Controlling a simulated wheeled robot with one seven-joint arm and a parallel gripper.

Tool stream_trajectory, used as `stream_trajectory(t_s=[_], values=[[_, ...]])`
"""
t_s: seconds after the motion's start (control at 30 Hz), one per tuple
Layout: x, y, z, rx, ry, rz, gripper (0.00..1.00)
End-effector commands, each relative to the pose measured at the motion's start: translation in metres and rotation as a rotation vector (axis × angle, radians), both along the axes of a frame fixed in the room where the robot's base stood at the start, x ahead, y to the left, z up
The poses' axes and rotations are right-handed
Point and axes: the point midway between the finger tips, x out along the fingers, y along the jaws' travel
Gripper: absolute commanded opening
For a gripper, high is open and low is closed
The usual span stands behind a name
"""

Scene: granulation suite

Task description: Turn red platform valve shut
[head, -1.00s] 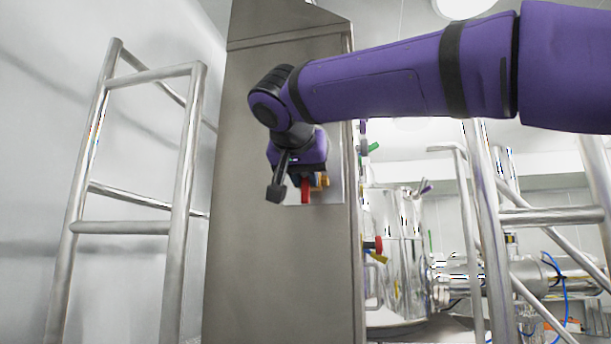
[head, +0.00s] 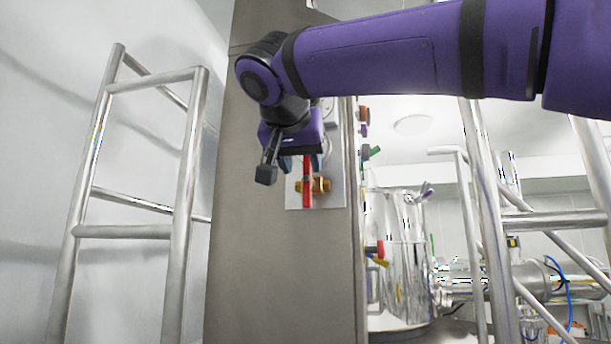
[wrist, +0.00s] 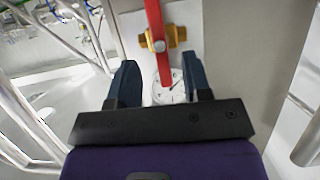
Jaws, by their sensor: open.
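The red platform valve has a long red lever (head: 307,192) on a brass body (head: 321,185), mounted on a pale plate on the grey steel column. The lever hangs close to vertical in the head view. In the wrist view, the red lever (wrist: 158,50) runs between my two dark fingers, with the brass body (wrist: 174,36) beyond the fingertips. My gripper (head: 301,163) is open at the lever's upper part, and it also shows in the wrist view (wrist: 160,78). There is a gap on both sides of the lever. The lever's upper end is hidden by my gripper in the head view.
The grey column (head: 265,250) stands right behind the valve. A round white dial (wrist: 168,90) is on the plate near the lever. Steel rails stand left (head: 185,150) and right (head: 485,200). Shiny process vessels (head: 405,260) are behind at the right.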

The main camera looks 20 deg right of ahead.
Motion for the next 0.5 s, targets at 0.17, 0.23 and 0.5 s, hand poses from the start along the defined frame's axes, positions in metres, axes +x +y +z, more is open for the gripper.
stream_trajectory(t_s=[0.17,0.23,0.5], values=[[-0.023,0.017,0.012,0.0,0.0,0.001,0.45],[-0.029,0.021,0.015,0.0,0.0,0.001,0.45],[-0.04,0.029,0.02,0.0,0.002,-0.001,0.45]])
